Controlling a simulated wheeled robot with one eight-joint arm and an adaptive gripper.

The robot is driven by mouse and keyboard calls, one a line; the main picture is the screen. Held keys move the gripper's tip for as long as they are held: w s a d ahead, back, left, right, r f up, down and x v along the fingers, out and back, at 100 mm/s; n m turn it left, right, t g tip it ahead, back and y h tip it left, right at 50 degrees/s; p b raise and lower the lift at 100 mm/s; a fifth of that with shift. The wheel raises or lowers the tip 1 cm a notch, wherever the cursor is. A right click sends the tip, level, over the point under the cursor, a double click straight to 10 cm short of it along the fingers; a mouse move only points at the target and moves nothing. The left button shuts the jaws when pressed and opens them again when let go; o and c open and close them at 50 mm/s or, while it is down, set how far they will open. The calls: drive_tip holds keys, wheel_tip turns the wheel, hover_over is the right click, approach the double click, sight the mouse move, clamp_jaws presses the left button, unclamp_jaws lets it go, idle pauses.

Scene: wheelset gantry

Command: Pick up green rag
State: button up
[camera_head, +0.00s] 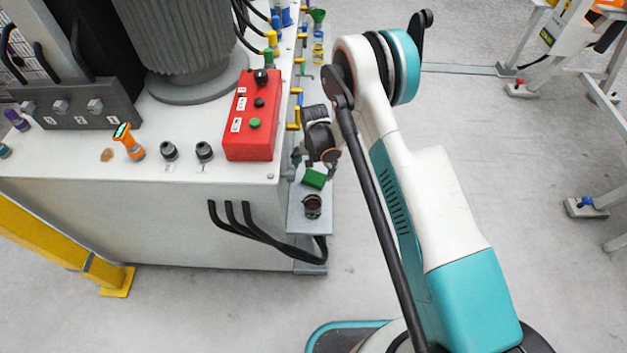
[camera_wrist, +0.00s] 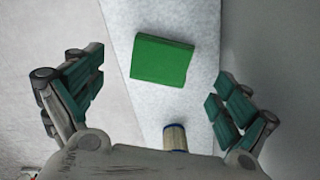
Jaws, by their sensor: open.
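The green rag (camera_wrist: 161,60) is a small folded green block lying on a narrow light grey ledge (camera_wrist: 204,20) in the wrist view. It also shows in the head view (camera_head: 314,178), on the ledge at the side of the machine. My gripper (camera_wrist: 156,95) is open and empty, with its green-padded fingers spread to the left and right. The rag lies beyond the fingertips, roughly centred between them. In the head view my gripper is partly hidden near the end of the arm, just above the rag.
A dark cylindrical fitting (camera_head: 312,206) stands on the ledge close to the rag. A small cylinder (camera_wrist: 175,136) with a tan top shows near my palm. The red control box (camera_head: 251,115) and black hoses (camera_head: 262,235) are on the machine to the left. Open floor lies right of the ledge.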

sight(314, 177)
drive_tip(key=f+b, duration=0.1)
drive_tip(key=f, duration=0.2)
drive_tip(key=f+b, duration=0.1)
drive_tip(key=f, duration=0.1)
drive_tip(key=shift+w+a+f+b, duration=0.1)
drive_tip(key=shift+w+f+b, duration=0.05)
drive_tip(key=shift+w+b, duration=0.25)
drive_tip(key=c, duration=1.1)
wheel_tip(314, 177, up, 10)
drive_tip(key=p, duration=0.4)
